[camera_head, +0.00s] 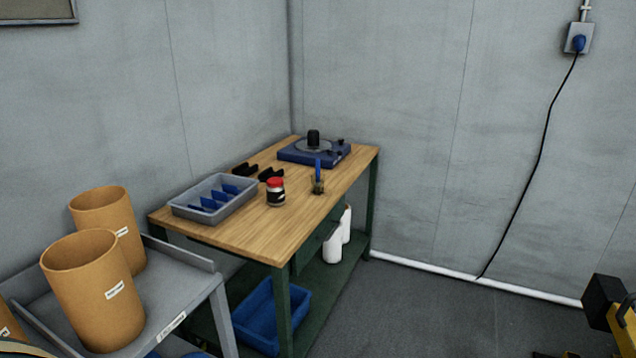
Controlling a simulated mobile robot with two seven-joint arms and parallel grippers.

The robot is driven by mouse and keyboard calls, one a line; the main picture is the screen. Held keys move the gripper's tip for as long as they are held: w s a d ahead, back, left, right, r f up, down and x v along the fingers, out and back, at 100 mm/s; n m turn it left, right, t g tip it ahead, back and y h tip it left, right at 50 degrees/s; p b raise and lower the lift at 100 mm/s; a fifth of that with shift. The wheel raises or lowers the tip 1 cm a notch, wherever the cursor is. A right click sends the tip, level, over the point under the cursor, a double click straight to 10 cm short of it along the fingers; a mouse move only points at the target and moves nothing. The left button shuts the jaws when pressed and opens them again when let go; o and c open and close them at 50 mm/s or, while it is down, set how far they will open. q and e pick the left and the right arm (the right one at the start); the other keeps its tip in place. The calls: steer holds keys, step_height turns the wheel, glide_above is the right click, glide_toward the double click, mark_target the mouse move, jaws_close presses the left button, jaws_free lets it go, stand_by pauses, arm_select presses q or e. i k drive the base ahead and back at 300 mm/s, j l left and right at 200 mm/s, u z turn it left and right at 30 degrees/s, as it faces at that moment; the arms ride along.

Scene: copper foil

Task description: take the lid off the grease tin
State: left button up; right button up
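A small dark tin (276,195) with a pale label and a red lid (275,182) stands upright on the wooden-topped workbench (262,236). It looks like the grease tin, but its label is too small to read. The lid sits on top of it.
A grey bin with blue dividers (213,198) is left of the tin. A cup with a blue-handled tool (318,185), black blocks (271,174) and a blue turntable-like device (315,152) share the bench. A grey cart (186,284) with brown drums (95,290) stands front left.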

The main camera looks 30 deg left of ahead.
mark_target(276, 196)
steer(key=i+u, duration=0.3)
steer(key=i, duration=0.15)
steer(key=i+l+u, duration=0.25)
steer(key=i, duration=0.15)
steer(key=i+l+u, duration=0.3)
steer(key=i+j, duration=0.05)
steer(key=i, duration=0.05)
